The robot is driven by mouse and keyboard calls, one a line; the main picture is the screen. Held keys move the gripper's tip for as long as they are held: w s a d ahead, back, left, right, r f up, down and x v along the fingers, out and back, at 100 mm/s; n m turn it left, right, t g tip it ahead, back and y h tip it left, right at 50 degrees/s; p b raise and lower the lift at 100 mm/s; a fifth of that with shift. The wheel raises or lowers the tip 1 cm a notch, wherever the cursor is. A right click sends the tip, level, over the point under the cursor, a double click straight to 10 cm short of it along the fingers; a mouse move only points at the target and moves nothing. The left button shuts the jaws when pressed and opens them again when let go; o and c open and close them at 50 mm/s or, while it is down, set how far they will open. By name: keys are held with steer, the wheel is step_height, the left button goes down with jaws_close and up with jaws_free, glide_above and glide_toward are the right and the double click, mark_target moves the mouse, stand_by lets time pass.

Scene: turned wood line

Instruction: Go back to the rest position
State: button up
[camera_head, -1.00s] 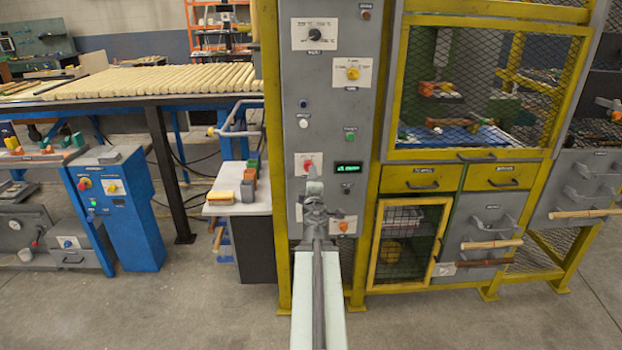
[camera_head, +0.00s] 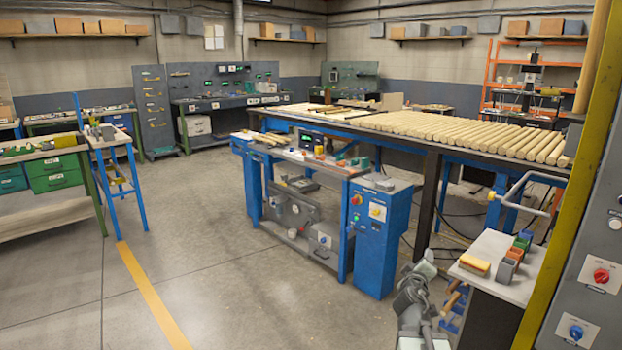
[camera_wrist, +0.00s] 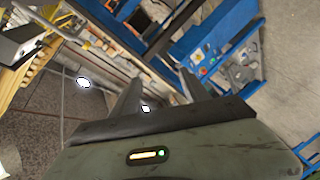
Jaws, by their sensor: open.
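My gripper (camera_wrist: 158,88) shows in the wrist view with its two dark fingers apart and nothing between them. Behind the fingers are the floor and parts of the blue machine. In the head view my arm and gripper (camera_head: 424,268) are low, right of centre, between the blue control cabinet and the small white-topped side table. The fingertips are too small to make out there.
The blue control cabinet (camera_head: 377,240) stands left of my arm. The white-topped side table (camera_head: 505,266) holds colored blocks close on the right, beside a grey control panel (camera_head: 590,250). A long table (camera_head: 430,142) carries wooden rods. Open floor (camera_head: 210,250) lies left, with a yellow line.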

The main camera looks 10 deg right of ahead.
steer(key=s+a+f+m+g+y, duration=0.25)
steer(key=a+f, duration=0.35)
steer(key=a, duration=0.3)
steer(key=s+a+f+m+g+y, duration=0.1)
steer(key=a+f+g+y, duration=0.1)
steer(key=a+f+g, duration=0.4)
steer(key=s+a+f+m+g+y, duration=0.1)
steer(key=s+a+f+g+y, duration=0.1)
steer(key=s+a+f, duration=0.3)
steer(key=s+a+f+m+g+y, duration=0.1)
steer(key=s+a+f+g+y, duration=0.15)
steer(key=s+a, duration=0.5)
step_height(320, 180, up, 18)
steer(key=s+p, duration=0.2)
steer(key=p, duration=1.6)
steer(key=shift+d+r+g+p, duration=0.2)
steer(key=shift+g+p, duration=0.1)
steer(key=shift+p, duration=0.1)
steer(key=shift+f+n, duration=0.1)
steer(key=shift+n, duration=0.15)
